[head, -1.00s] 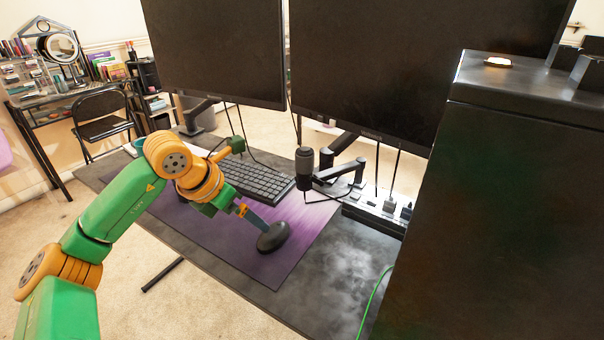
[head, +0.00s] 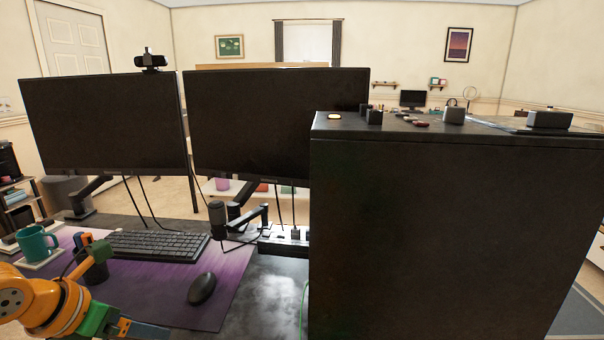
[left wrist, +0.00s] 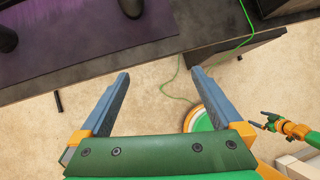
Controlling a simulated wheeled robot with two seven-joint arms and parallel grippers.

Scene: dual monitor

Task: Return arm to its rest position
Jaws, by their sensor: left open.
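My left arm shows at the lower left of the head view. Its gripper (head: 128,328) is at the bottom edge, mostly out of view. In the left wrist view, my left gripper (left wrist: 160,76) is open, with its two blue-grey fingers wide apart and nothing between them. It is off the front edge of the desk, above the carpet. The black mouse (head: 202,289) lies on the purple mat (head: 178,313), apart from the gripper. My right gripper (left wrist: 268,120) shows small at the right of the left wrist view; its fingers are too small to judge.
The keyboard (head: 158,245), teal mug (head: 36,244) and dark cup (head: 96,270) are on the desk left of the mouse. A big black computer case (head: 455,235) blocks the right. Two monitors stand behind. A green cable (left wrist: 182,95) hangs to the floor.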

